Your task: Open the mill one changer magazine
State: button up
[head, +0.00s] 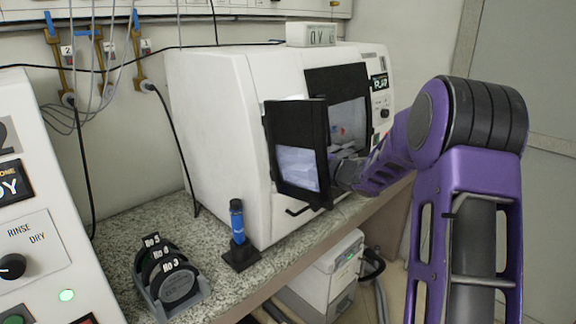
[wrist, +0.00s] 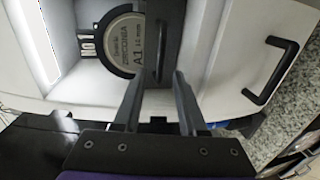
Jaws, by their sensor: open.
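The mill (head: 215,130) is a white machine on the counter. Its black-framed window door (head: 297,115) stands swung open. In the wrist view, a round blank (wrist: 123,38) marked NO 1 and zirconia A1 sits beside a dark grey panel (wrist: 167,20) with a slim dark handle (wrist: 156,62). This looks like the changer magazine, though I cannot tell how far it is open. My gripper (wrist: 158,78) is open, its fingertips on either side of the handle's near end. I cannot tell whether they touch it. In the head view the door hides my fingers.
A black bar handle (wrist: 268,70) is on the white front beside the grey panel. On the counter (head: 215,280) stand a blue cylinder (head: 237,220) on a black base and a rack of several numbered blanks (head: 175,280). Another white machine (head: 45,230) is at left.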

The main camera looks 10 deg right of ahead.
jog(key=shift+x, duration=1.6)
grip_shut()
